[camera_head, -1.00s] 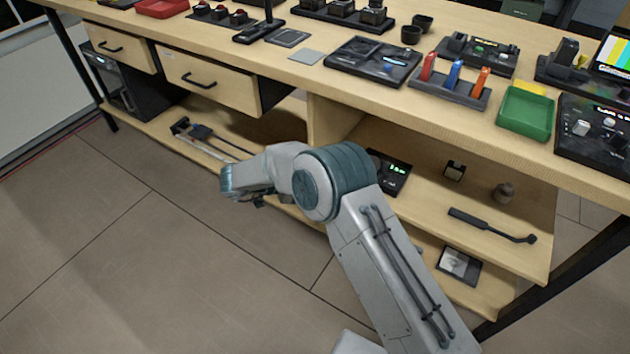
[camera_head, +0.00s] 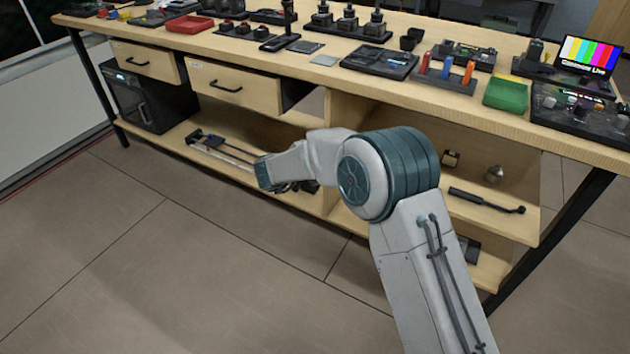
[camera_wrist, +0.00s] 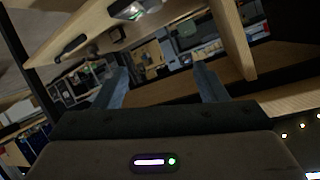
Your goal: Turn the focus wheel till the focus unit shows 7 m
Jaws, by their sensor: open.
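In the head view my arm hides this unit. My gripper (camera_wrist: 160,85) is open and empty, its two fingers well apart in the wrist view. It is low in front of the shelf, apart from the unit. In the head view the fingers are not clear.
The lower shelf also holds a black handled tool (camera_head: 487,200), a small round knob-like object (camera_head: 494,174) and long rods (camera_head: 220,150). The wooden bench top (camera_head: 420,92) above is crowded with control panels and a colour-bar monitor (camera_head: 590,55). The floor (camera_head: 190,260) in front is clear.

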